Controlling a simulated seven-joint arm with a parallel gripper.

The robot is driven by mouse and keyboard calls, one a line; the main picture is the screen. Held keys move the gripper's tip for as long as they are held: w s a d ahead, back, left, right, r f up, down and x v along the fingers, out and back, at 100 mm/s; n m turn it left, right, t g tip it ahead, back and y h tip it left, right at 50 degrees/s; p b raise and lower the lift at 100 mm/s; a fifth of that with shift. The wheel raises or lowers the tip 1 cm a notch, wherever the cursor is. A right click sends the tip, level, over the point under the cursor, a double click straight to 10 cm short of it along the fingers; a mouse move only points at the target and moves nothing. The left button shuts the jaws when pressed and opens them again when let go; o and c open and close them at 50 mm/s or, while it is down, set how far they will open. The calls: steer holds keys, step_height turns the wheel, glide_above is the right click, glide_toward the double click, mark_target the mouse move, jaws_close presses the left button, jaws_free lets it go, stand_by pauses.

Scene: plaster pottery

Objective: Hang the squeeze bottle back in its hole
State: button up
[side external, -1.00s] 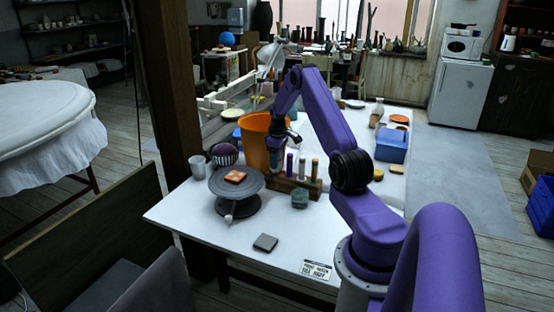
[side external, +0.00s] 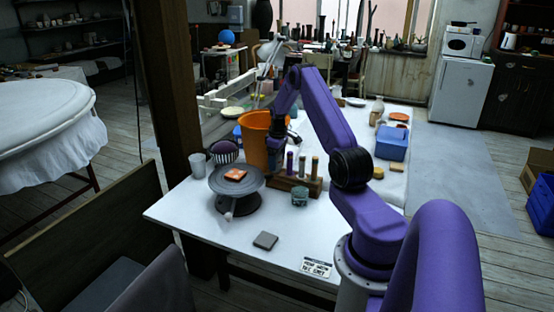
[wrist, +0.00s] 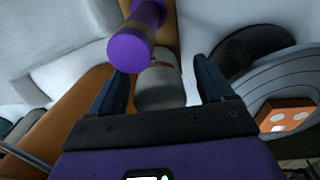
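A pale grey, cylindrical squeeze bottle (wrist: 158,88) with a small reddish mark lies between my fingers in the wrist view. My gripper (wrist: 160,72) has its two dark fingers apart, one on each side of this bottle, with narrow gaps showing. The wooden rack (wrist: 168,18) is just beyond, with a purple-topped bottle (wrist: 130,50) standing up in it. In the side view my gripper (side external: 276,158) is low at the left end of the rack (side external: 304,191), beside the orange bucket (side external: 256,150). The grey bottle's lower part and its hole are hidden.
The turntable (side external: 236,188) with an orange tile stands in front left of the gripper. A small green-grey jar (side external: 300,198) stands in front of the rack.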

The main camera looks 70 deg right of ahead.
steer(key=shift+r, duration=0.1)
step_height(320, 180, up, 17)
steer(key=s+a, duration=0.1)
steer(key=w+a+r+n, duration=0.1)
steer(key=w+a, duration=0.2)
steer(key=a, duration=0.6)
steer(key=w+a+r+n, duration=0.2)
steer(key=w+a, duration=0.1)
steer(key=a, duration=0.5)
steer(key=s+a+r+n, duration=0.1)
steer(key=s+a+n, duration=0.2)
steer(key=a, duration=1.4)
steer(key=s+a+n+y, duration=0.1)
steer(key=s+a+n, duration=0.2)
steer(key=s+a, duration=0.95)
steer(key=s+a+f+n, duration=0.1)
steer(key=s, duration=0.6)
steer(key=s+a+f+n, duration=0.1)
steer(key=s+a+n, duration=0.1)
steer(key=s, duration=0.6)
steer(key=shift+n, duration=0.3)
steer(key=shift+r, duration=0.1)
